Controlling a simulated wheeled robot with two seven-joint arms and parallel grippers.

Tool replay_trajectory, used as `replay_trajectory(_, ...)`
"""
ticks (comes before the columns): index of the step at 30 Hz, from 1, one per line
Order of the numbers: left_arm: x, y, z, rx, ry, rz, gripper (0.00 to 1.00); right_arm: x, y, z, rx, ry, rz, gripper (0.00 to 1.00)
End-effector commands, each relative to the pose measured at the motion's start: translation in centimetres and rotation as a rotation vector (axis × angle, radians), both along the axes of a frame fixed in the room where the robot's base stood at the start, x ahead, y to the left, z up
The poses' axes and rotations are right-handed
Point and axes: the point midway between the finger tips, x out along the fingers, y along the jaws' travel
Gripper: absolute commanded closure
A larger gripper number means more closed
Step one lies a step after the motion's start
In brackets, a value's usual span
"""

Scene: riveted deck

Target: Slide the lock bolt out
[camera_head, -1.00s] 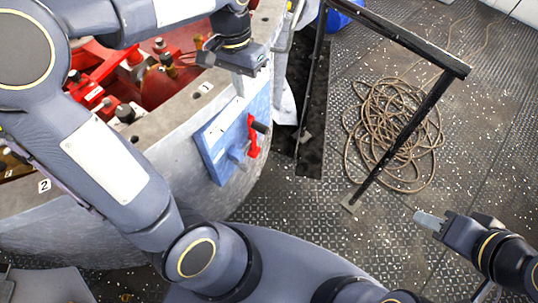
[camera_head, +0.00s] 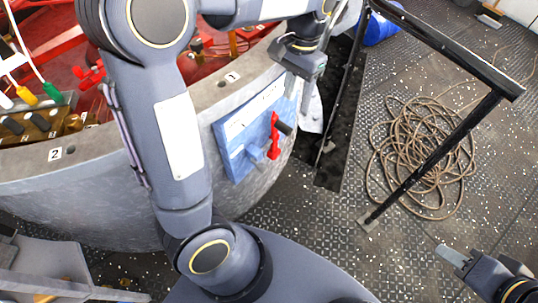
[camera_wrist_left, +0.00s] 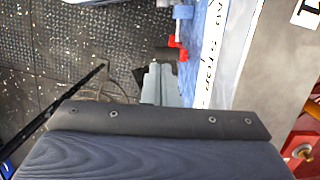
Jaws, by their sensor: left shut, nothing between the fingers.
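A blue panel (camera_head: 232,160) is fixed to the outer side of the round grey wall. It carries a red part (camera_head: 273,140) and a short black knob (camera_head: 283,127), with a pale blue block beside them. I cannot tell which of these is the lock bolt. In the left wrist view, the red part (camera_wrist_left: 182,54) and black knob (camera_wrist_left: 166,53) are just past the fingertips. My left gripper (camera_head: 298,94) is shut and empty, above the knob near the panel's upper right corner. My right gripper (camera_head: 450,254) is at lower right, away from the panel; its finger gap is unclear.
A black metal rail frame (camera_head: 440,150) stands right of the panel, with coiled rope (camera_head: 425,165) on the riveted deck behind it. The grey wall's rim (camera_head: 215,95) curves around a red interior.

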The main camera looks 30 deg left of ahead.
Motion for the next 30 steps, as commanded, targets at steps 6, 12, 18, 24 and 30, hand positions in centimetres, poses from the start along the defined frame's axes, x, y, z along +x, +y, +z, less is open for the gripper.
replay_trajectory(6, -0.2, 0.1, -1.2, 0.001, 0.003, 0.0, 1.0, 0.0, 0.0, -0.4, 0.0, 0.0, 0.0, 0.64)
replay_trajectory(12, -0.9, 0.2, -5.0, 0.0, 0.003, 0.0, 1.0, 0.0, 0.0, -1.7, 0.0, 0.0, 0.0, 0.64)
replay_trajectory(18, -1.7, 0.4, -9.4, 0.0, 0.005, 0.0, 1.0, 0.0, 0.0, -3.0, 0.0, 0.0, 0.0, 0.64)
replay_trajectory(24, -2.5, 0.5, -13.7, 0.0, 0.005, 0.0, 1.0, 0.0, 0.0, -4.3, 0.0, 0.0, 0.0, 0.64)
replay_trajectory(30, -3.3, 0.7, -18.1, 0.0, 0.004, 0.0, 1.0, 0.0, 0.0, -5.6, 0.0, 0.0, 0.0, 0.64)
